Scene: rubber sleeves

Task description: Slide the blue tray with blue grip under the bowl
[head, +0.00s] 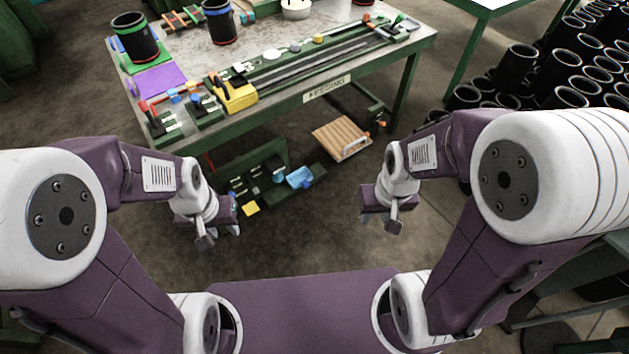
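A white bowl (296,9) stands at the back of the green table, cut by the top edge. A small blue tray-like piece (299,178) lies low, beneath the table's front edge; its grip is too small to make out. A purple tray (158,80) and a green tray (152,54) lie on the table's left part. My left gripper (220,237) hangs in front of the table, empty, its fingers apart. My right gripper (379,221) hangs further right, also empty with fingers apart. Both are away from the bowl and the trays.
Black sleeves with a green band (135,40) and a blue band (219,22) stand on the table (385,62). A yellow block (234,93) and long rails lie near its front. A wooden board (341,138) is below. Many black tubes (560,75) are stacked right.

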